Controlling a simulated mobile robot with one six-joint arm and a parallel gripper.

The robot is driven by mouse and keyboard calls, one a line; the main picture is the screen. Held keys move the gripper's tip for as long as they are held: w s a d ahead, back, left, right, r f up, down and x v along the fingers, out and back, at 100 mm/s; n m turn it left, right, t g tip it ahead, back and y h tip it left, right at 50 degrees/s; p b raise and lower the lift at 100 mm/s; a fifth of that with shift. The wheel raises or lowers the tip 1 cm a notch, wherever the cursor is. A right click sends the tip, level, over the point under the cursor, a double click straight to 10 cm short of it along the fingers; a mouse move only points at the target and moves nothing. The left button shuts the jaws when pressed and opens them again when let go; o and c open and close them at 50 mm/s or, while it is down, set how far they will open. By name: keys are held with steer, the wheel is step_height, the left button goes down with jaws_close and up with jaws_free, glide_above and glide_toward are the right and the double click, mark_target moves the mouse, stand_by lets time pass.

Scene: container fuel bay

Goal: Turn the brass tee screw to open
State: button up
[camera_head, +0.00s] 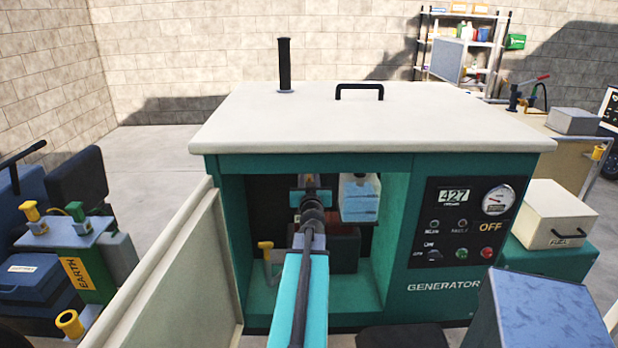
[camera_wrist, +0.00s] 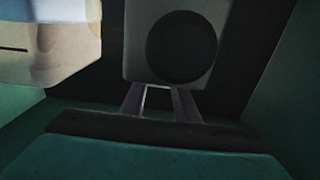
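A yellow, brass-like tee-shaped handle (camera_head: 265,246) stands on a pale bracket at the lower left inside the open generator bay. It does not show clearly in the wrist view. Other yellow tee-shaped knobs stand outside the bay, so I cannot tell for sure which is the tee screw. My gripper (camera_wrist: 158,92) reaches into the bay, above and right of that handle and apart from it. Its two fingers stand apart with no object visible between them. Beyond them in the wrist view is a grey block with a dark round face (camera_wrist: 181,46). In the head view my arm hides much of the bay's middle.
The generator's pale door (camera_head: 185,275) stands open at the left of the bay. A pale blue-and-white container (camera_head: 360,197) is at the bay's upper right. The control panel (camera_head: 465,220) reads OFF. An EARTH stand (camera_head: 75,270) with yellow and green knobs is at left.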

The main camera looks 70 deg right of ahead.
mark_target(309, 179)
steer(key=v, duration=0.3)
steer(key=shift+s+a, duration=0.1)
steer(key=shift+a, duration=0.1)
steer(key=shift+a+r+p, duration=0.1)
steer(key=shift+a+p, duration=0.15)
steer(key=shift+p, duration=0.4)
steer(key=shift+p+v, duration=0.8)
steer(key=shift+p, duration=0.1)
steer(key=shift+s, duration=0.1)
steer(key=shift+d+f+b, duration=0.2)
steer(key=shift+d+b, duration=0.05)
steer(key=shift+b, duration=0.1)
steer(key=shift+b+x, duration=0.9)
steer(key=shift+b, duration=0.2)
steer(key=shift+x, duration=1.25)
steer(key=shift+r, duration=0.1)
